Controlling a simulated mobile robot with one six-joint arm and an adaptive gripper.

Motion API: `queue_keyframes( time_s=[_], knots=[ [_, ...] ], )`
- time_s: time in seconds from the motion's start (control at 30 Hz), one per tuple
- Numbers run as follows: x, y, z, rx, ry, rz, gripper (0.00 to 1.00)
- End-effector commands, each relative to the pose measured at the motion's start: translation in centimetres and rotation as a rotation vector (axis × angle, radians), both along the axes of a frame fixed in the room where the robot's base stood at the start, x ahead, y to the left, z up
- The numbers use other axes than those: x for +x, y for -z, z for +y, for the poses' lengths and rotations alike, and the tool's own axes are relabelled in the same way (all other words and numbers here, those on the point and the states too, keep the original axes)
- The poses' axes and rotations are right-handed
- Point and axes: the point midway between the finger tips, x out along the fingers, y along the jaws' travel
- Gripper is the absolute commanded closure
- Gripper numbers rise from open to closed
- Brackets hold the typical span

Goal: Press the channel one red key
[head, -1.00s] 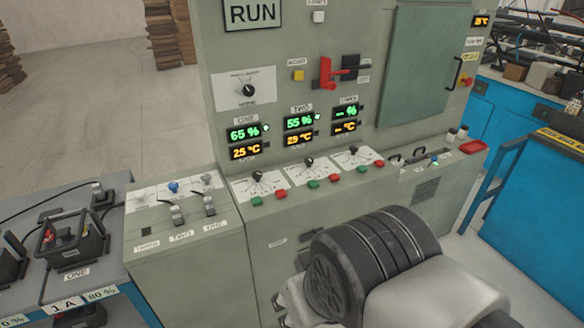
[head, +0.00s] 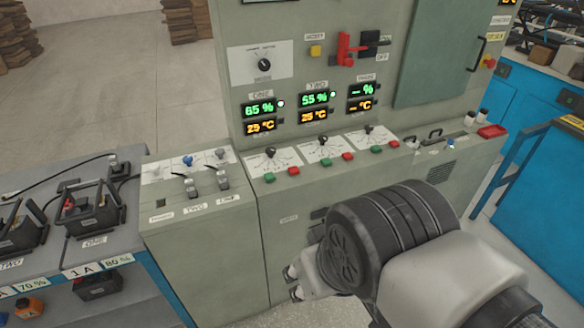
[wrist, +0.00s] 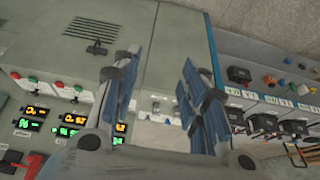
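The channel one red key (head: 293,171) is on the cabinet's sloping ledge, under the ONE displays and right of the channel one green key (head: 269,177). The channel one dial (head: 271,154) is just above these keys. My gripper (head: 294,283) is low in front of the cabinet, below and apart from the keys, partly hidden by my wrist. In the wrist view my gripper (wrist: 158,65) has its two blue-padded fingers apart with nothing between them. That view is upside down; I cannot make out the channel one red key there, and a finger may cover it.
Channel two's red key (head: 347,157) and channel three's red key (head: 394,144) are along the same ledge. A lever box (head: 190,215) stands left of the cabinet. A battery bench (head: 110,245) is at far left, a blue workbench (head: 545,180) at right.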

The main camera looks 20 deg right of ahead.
Motion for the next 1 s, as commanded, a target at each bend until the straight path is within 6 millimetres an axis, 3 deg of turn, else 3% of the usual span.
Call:
queue_keyframes(
  time_s=[0.13,0.7,1.0],
  knots=[
    [0.00,0.00,0.00,0.000,0.000,0.000,0.61],
    [0.00,0.00,0.00,0.000,0.000,0.000,0.99],
    [0.00,0.00,0.00,0.000,0.000,0.000,1.00]
  ],
)
